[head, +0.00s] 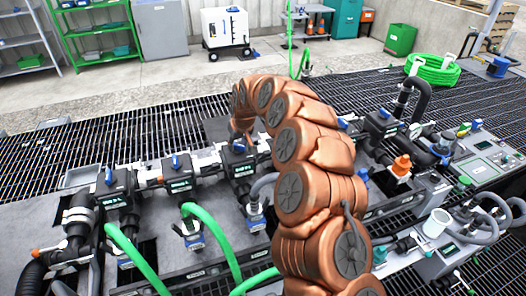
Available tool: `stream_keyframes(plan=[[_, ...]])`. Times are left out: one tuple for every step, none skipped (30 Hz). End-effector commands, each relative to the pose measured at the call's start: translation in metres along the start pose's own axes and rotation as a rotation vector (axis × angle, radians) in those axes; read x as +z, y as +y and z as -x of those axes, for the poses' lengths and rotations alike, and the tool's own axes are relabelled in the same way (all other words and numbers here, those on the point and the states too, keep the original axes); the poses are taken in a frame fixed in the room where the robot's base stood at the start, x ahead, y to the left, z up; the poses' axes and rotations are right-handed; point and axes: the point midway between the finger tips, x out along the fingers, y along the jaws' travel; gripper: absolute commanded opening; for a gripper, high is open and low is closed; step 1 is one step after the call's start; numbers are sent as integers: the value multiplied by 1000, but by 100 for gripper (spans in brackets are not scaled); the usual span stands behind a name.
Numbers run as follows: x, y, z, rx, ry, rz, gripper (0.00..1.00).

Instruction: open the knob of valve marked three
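Several black valve blocks with blue knobs sit along a grey manifold: one at the left (115,190), one beside it (178,178), one near the middle (238,164), and one right of my arm (381,124). Their small green labels are too small to read, so I cannot tell which valve is marked three. My copper-coloured arm rises from the lower right, arches over the manifold and bends down near the middle block. It hides part of the manifold. I cannot make out my gripper or its fingers at the arm's far end.
Green hoses (211,238) curve up in front of the manifold. Orange (402,165) and black fittings crowd the right side, near a grey control box (486,150). Dark floor grating (165,122) lies open behind. Shelves, a white box on wheels (225,28) and a green bin (400,38) stand farther back.

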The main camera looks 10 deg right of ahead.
Motion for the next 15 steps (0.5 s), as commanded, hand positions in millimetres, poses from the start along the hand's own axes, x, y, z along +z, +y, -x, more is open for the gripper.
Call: stream_keyframes(plan=[[-1,-2,3,8,-2,-22,41],[-1,-2,2,15,-2,-37,41],[-1,-2,2,23,-2,-59,41],[-1,-2,3,30,-1,-74,41],[-1,-2,3,37,-1,-90,41],[-1,-2,3,46,0,-110,41],[-2,-2,3,52,1,-126,41],[-2,-2,3,60,1,-143,41],[-1,-2,3,67,1,-163,41],[0,0,5,65,4,-161,41],[0,-1,9,65,4,-160,41],[0,-1,14,64,3,-160,41],[0,-1,17,64,3,-160,41],[0,-1,21,65,3,-160,41],[0,-1,26,66,4,-160,41]])
